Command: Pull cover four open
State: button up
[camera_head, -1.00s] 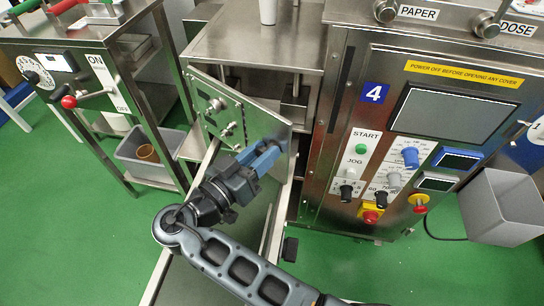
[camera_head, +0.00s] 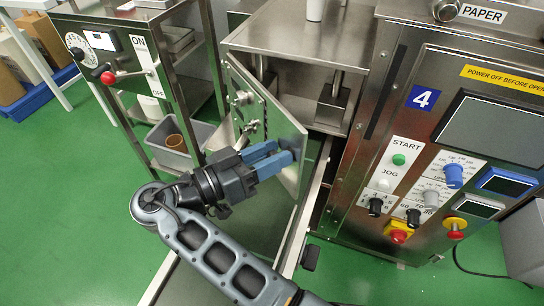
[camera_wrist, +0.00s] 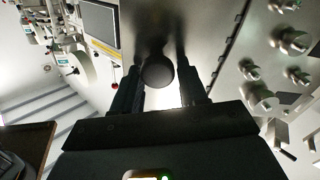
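Cover four (camera_head: 290,135) is a steel panel on the machine marked 4. It stands swung out from the open compartment, its free edge towards the right. My gripper (camera_head: 280,158) has its two blue fingers at the cover's front face, near the free edge. In the wrist view, a round black knob (camera_wrist: 158,72) sits between the two dark fingers (camera_wrist: 160,85), close against both. My gripper appears shut on this knob; the exact contact is hard to see.
The machine's control panel with screen and buttons (camera_head: 399,160) stands right of the cover. A second machine (camera_head: 105,60) and a grey bin (camera_head: 180,150) are at the left. A white cup (camera_head: 314,10) stands on the steel top. Green floor is free at the lower left.

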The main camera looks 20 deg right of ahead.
jog(key=shift+o, duration=1.4)
jog(key=shift+f, duration=0.2)
jog(key=shift+s, duration=0.1)
jog(key=b+v, duration=0.1)
jog(key=v, duration=0.6)
jog(key=shift+a+b, duration=0.35)
jog(key=shift+b, duration=0.05)
